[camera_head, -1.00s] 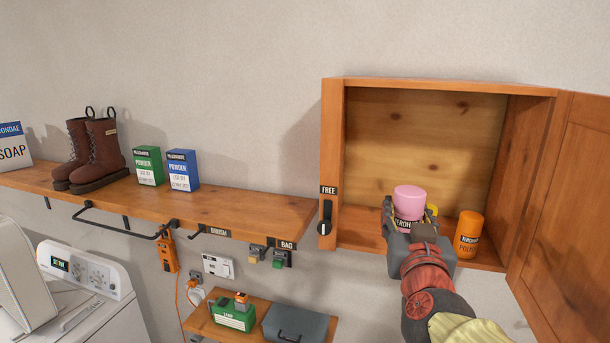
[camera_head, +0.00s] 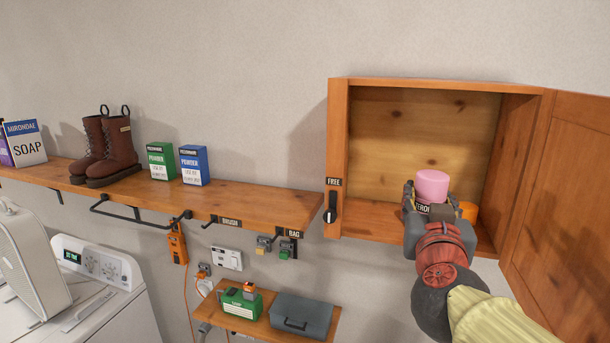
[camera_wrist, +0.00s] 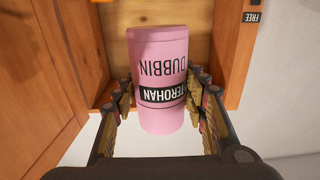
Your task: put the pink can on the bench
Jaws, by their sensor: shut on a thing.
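The pink can (camera_head: 432,186) is upright in my gripper (camera_head: 428,208), at the front of the open wall cabinet. In the wrist view the pink can (camera_wrist: 160,75) stands between the two fingers of my gripper (camera_wrist: 162,108), with a black label band and the word DUBBIN on its side. The fingers are shut on it from both sides, and its lower part is partly hidden in the head view. I cannot identify a bench for certain in these views.
The wooden cabinet (camera_head: 338,150) has its door (camera_head: 565,190) open on the right. An orange can (camera_head: 468,211) stands inside, partly hidden by my gripper. A shelf (camera_head: 230,198) with boots and boxes is left; a small lower shelf (camera_head: 265,328) holds a green box and grey case.

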